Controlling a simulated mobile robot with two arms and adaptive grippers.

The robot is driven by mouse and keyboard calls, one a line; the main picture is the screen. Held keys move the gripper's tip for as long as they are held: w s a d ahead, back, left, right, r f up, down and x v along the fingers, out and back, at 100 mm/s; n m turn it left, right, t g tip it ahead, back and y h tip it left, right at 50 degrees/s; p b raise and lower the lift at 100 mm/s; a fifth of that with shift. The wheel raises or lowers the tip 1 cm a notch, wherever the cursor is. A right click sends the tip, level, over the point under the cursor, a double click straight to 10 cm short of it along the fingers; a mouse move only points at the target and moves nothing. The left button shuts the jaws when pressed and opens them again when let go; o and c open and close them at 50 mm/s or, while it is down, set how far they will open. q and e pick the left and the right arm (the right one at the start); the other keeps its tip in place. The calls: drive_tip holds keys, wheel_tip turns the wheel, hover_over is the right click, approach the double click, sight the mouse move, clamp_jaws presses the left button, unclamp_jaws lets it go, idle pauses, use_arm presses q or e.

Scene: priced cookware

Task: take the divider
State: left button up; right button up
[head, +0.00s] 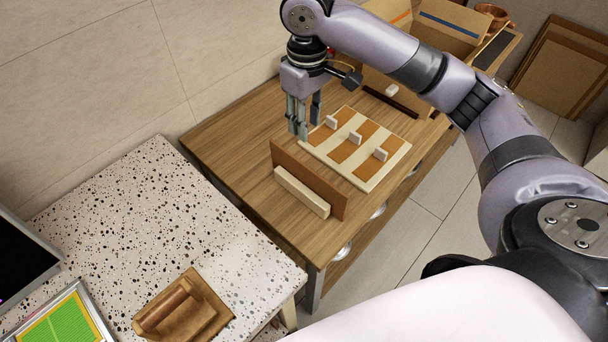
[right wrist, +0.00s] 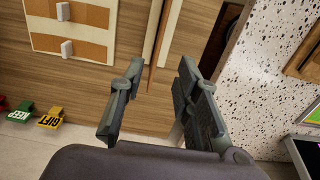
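What I take for the divider is an upright brown panel (head: 320,179) with a cream strip (head: 301,192) along its front foot. It stands on the wooden table near the front edge. My right gripper (head: 302,122) is above the table, just behind and above the panel's left end. Its fingers are spread and empty in the right wrist view (right wrist: 158,98). There the panel's cream edge (right wrist: 171,28) shows beyond the fingers, between them, apart from both. My left gripper is in neither view.
A cream board with orange stripes and white tabs (head: 362,183) lies close behind the panel. Open cardboard boxes (head: 440,40) stand at the back. A speckled counter (head: 100,215) is at left. Green and yellow tags (right wrist: 50,117) show in the wrist view.

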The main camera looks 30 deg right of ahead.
drive_tip(key=p, duration=0.1)
approach(307, 166)
drive_tip(key=f, duration=0.5)
drive_tip(key=shift+w, duration=0.2)
drive_tip(key=shift+f, duration=0.25)
wheel_tip(307, 166, down, 5)
drive_tip(key=shift+s+f+p, duration=0.1)
drive_tip(key=shift+s+p, duration=0.05)
drive_tip(key=shift+p, duration=0.55)
drive_tip(key=shift+c, duration=0.4)
clamp_jaws()
